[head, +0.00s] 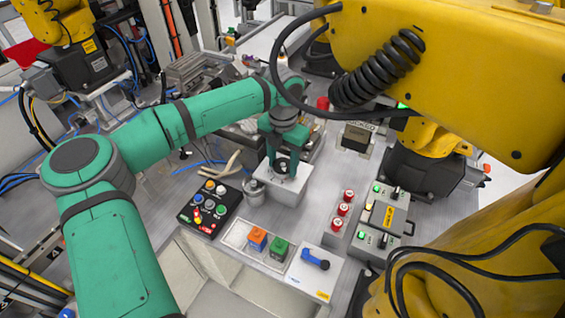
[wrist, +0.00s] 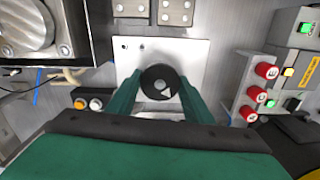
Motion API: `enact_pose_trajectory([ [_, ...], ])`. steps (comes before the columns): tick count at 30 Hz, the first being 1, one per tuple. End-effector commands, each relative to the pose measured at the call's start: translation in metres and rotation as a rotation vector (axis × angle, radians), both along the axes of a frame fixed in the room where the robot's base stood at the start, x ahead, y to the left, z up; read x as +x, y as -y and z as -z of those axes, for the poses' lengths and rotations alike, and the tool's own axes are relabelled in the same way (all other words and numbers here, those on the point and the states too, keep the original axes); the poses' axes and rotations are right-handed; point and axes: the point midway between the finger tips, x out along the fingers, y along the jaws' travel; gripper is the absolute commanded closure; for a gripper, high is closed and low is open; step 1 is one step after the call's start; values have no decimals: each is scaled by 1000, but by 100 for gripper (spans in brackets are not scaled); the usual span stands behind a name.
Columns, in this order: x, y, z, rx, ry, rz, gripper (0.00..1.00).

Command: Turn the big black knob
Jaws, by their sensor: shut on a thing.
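The big black knob (wrist: 159,82) is a round black dial with a pale pointer mark and a light centre, set on a white plate (wrist: 190,50) in the wrist view. My green gripper (wrist: 158,98) has one finger on each side of it, shut on its rim. In the head view my gripper (head: 282,170) points down over the white plate (head: 299,188), and its fingers hide most of the knob there.
Left of the plate stand a grey metal cylinder (head: 254,191) and a black button panel (head: 209,208). Red knobs (head: 343,203) and grey switch boxes (head: 380,214) stand to the right. Orange (head: 257,238) and green (head: 279,249) blocks and a blue handle (head: 315,259) sit in front. Yellow arms (head: 470,70) crowd the right.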

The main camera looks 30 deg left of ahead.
Motion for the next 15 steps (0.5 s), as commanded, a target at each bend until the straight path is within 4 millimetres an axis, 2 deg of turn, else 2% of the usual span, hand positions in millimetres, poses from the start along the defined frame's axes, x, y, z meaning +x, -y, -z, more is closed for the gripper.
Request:
enact_pose_trajectory([
  [6, -1, -1, -1, -1, 0, -196, 76],
  [15, -1, -1, 0, -2, -1, -400, 76],
])
